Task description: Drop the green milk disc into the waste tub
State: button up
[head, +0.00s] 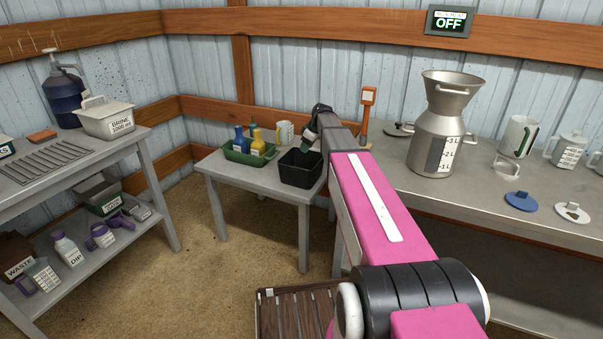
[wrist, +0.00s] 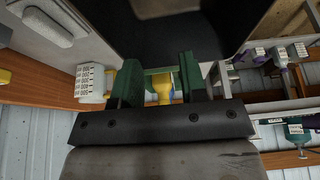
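My gripper (wrist: 160,66) is above the black tub (head: 301,168) on the small table. In the wrist view its two dark green fingers stand apart with a gap between them, and I see nothing held there. The tub's dark inside (wrist: 175,42) fills the top middle of that view. A pale patch shows at its top edge, and I cannot tell what it is. I cannot make out a green disc in either view. A brown container labelled WASTE (head: 19,264) sits on the left shelf. The black tub shows no readable label.
A green tray (head: 236,156) with several bottles stands beside the black tub. A white mug (head: 284,132) is behind it. The right counter holds a metal milk can (head: 434,130), a blue disc (head: 521,201) and a white disc (head: 572,212). A wooden slatted item (head: 290,315) is low in front.

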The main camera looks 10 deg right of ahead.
jog(key=v, duration=0.9)
jog(key=shift+r, duration=0.15)
jog(key=shift+s, duration=0.2)
